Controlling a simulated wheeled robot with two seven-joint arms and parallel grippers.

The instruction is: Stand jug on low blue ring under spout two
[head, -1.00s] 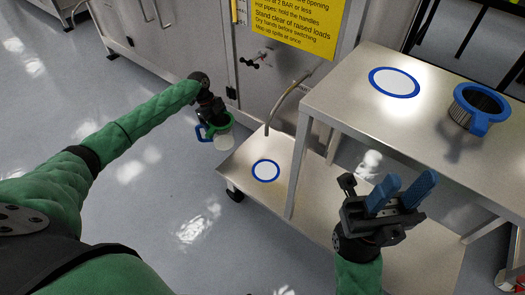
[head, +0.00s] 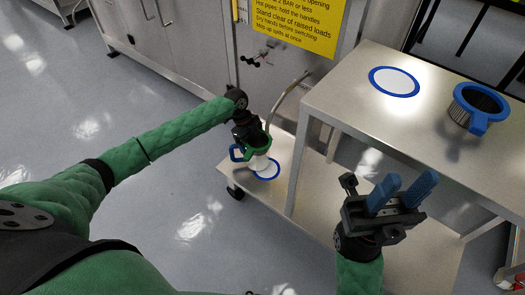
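The jug (head: 259,162) has a pale body, a green rim and a blue handle. My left gripper (head: 250,136) holds it from above, shut on it; its fingertips are mostly hidden. The low blue ring (head: 278,173) lies on the low steel shelf, partly covered by the jug in this view. The jug looks upright over the ring; I cannot tell whether its base touches the shelf.
A higher steel table (head: 350,95) stands at right, with another blue ring (head: 394,82) and a blue-rimmed dark basket (head: 480,105). Its leg (head: 297,165) rises right of the low ring. The low shelf (head: 310,215) is otherwise clear. A yellow sign (head: 297,22) is on the cabinet.

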